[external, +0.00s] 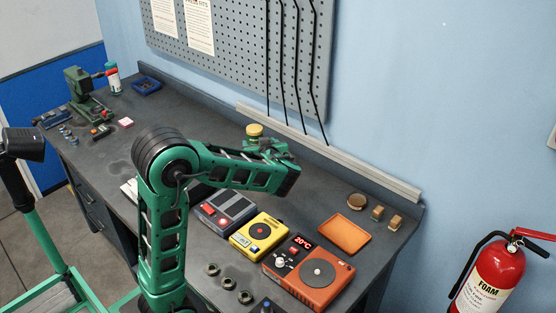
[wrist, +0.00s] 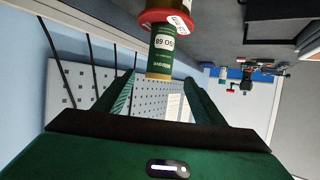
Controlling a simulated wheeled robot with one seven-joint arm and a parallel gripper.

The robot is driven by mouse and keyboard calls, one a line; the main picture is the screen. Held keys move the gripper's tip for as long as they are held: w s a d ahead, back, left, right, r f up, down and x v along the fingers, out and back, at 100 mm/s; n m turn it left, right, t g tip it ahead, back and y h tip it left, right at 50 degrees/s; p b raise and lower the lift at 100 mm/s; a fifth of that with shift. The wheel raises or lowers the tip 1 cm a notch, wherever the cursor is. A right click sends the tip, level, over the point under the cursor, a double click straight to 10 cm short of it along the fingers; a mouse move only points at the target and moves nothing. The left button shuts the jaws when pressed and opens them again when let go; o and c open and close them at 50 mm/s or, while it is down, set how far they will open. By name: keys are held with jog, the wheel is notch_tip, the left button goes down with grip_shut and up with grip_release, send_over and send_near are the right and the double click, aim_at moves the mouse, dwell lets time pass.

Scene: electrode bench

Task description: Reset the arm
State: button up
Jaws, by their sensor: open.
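My arm (external: 165,215) rises from the front of the bench, bends at its black joint and reaches right. My gripper (external: 262,144) is over the back half of the bench. It also shows in the wrist view (wrist: 159,79), with its two green fingers apart. A green can with a gold end, white label and red band (wrist: 161,52) appears between and beyond the fingertips. I cannot tell from this view whether they touch it. In the external view a yellow-topped item (external: 254,130) shows just behind my gripper, its lower part hidden.
The dark bench (external: 135,100) holds a grey device (external: 228,207), yellow device (external: 258,237), red-orange device (external: 308,270) and orange tray (external: 344,234). Small round parts (external: 228,284) lie in front. A pegboard (external: 240,50) is behind. A fire extinguisher (external: 488,279) stands right.

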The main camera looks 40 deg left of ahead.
jog(key=s+d+f+m+g+h, duration=0.2)
jog(key=s+d+f+m+h, duration=0.25)
jog(key=s+d, duration=0.55)
jog(key=s+d+f+m+g+h, duration=0.1)
jog(key=s+d+f+m+h, duration=0.4)
jog(key=d, duration=0.8)
jog(key=shift+s+d+f+m+g+h, duration=0.2)
jog(key=shift+s+d+f+m+g, duration=0.8)
jog(key=shift+s, duration=2.8)
jog(key=shift+s+d+f+m+g+h, duration=0.15)
jog(key=shift+s+d+f+m+g, duration=0.35)
jog(key=shift+s+d+m, duration=2.1)
jog(key=shift+s+a+f+m+g+h, duration=0.2)
jog(key=shift+s+f+g, duration=0.55)
jog(key=shift+s, duration=4.2)
jog(key=shift+r+g, duration=0.25)
